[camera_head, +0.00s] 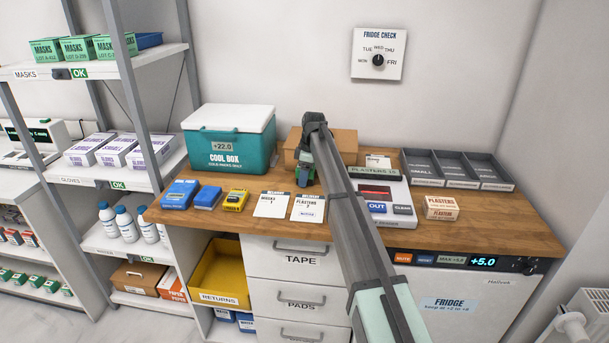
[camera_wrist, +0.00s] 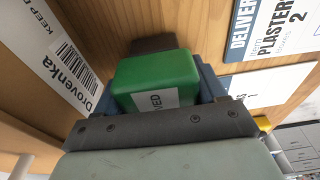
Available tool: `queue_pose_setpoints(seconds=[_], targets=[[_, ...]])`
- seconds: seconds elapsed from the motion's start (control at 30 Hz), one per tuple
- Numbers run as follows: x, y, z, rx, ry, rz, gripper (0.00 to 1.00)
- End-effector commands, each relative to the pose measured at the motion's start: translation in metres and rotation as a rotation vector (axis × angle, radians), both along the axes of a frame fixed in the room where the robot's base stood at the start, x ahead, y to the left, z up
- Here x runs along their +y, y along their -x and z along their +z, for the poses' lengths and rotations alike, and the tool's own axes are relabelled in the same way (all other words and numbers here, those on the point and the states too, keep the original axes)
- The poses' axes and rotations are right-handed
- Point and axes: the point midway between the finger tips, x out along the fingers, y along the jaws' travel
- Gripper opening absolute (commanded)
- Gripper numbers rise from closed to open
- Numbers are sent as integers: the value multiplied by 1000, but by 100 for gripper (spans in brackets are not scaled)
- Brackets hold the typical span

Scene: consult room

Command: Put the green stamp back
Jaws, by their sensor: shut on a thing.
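The green stamp (camera_wrist: 155,72), a rounded green block with a white label ending in "VED", sits between the blue-grey fingers of my gripper (camera_wrist: 165,92) in the wrist view. My gripper is shut on it. In the head view my gripper (camera_head: 305,175) points down over the wooden counter, just in front of the cardboard box, and the stamp is mostly hidden by it. A dark flat block (camera_wrist: 152,43) shows just beyond the stamp; I cannot tell whether they touch. I cannot tell whether the stamp's underside touches the counter.
The cardboard box (camera_head: 342,145) stands close behind my gripper. The cool box (camera_head: 228,140) is to the left. Delivery cards (camera_head: 308,208) lie in front. A panel with an OUT button (camera_head: 377,208), a plasters box (camera_head: 440,208) and grey trays (camera_head: 457,168) are to the right.

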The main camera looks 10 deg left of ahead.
Motion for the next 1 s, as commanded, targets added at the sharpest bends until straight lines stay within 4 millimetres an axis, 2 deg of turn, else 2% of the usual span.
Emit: queue_pose_setpoints(seconds=[0.07, 0.1, 0.37, 0.6, 0.73, 0.87, 1.0], targets=[[0, 0, -2, 0, 0, 0, 51], [0, 0, -2, 0, 0, 0, 72], [0, 0, -2, 0, 0, 0, 96], [0, 0, -1, 0, 0, 0, 96], [-1, 0, 6, -1, 0, 0, 96], [-3, -1, 24, -3, -1, 0, 96], [-7, -1, 51, -3, -1, 0, 96]])
